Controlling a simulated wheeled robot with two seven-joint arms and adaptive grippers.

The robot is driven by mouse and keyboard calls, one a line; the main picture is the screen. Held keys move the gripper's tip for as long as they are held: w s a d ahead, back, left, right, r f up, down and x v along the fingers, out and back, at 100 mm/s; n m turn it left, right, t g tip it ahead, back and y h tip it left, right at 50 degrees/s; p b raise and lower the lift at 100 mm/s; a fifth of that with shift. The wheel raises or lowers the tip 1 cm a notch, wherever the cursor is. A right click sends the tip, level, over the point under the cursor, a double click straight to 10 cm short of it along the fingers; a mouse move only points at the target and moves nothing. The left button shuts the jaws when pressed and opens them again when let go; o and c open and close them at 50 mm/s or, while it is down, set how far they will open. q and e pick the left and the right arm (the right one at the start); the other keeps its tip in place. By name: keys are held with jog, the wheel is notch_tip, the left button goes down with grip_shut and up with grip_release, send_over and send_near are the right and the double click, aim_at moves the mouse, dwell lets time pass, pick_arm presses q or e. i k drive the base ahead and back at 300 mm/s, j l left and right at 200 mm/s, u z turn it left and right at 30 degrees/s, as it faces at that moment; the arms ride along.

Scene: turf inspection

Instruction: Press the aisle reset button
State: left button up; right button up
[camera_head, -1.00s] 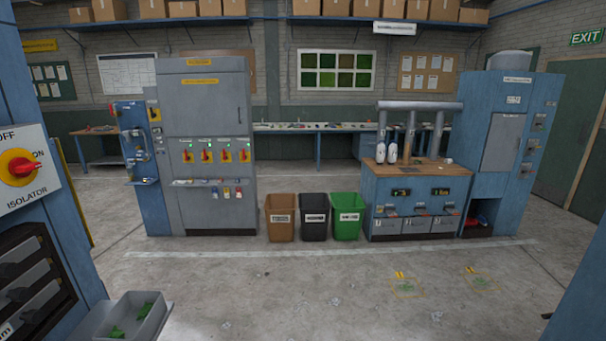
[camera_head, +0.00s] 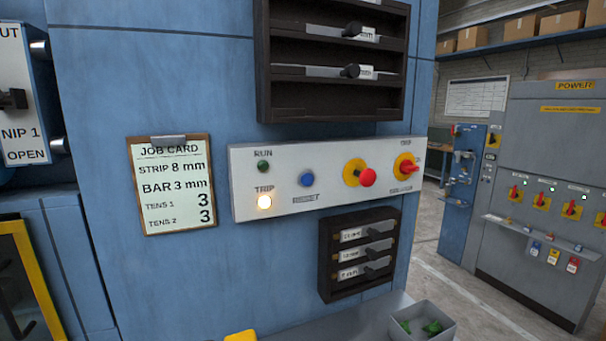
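A white control panel (camera_head: 330,202) is fixed on a blue machine wall in the head view. On it, a round blue button (camera_head: 307,179) sits above a blurred label that seems to read RESET. To its left, the lamp marked TRIP (camera_head: 264,202) glows and the lamp marked RUN (camera_head: 263,167) is dark green. A red mushroom button (camera_head: 367,177) on a yellow disc and a red rotary isolator switch (camera_head: 405,168) are on the panel's right part. Neither of my grippers is in view.
A job card (camera_head: 170,185) hangs left of the panel. Dark racks with handled bars sit above (camera_head: 335,72) and below (camera_head: 360,254) the panel. A grey bin (camera_head: 424,325) with green pieces stands below right. A grey power cabinet (camera_head: 550,150) stands beyond open floor.

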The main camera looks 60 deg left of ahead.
aim_at(307, 179)
jog(key=u, duration=1.65)
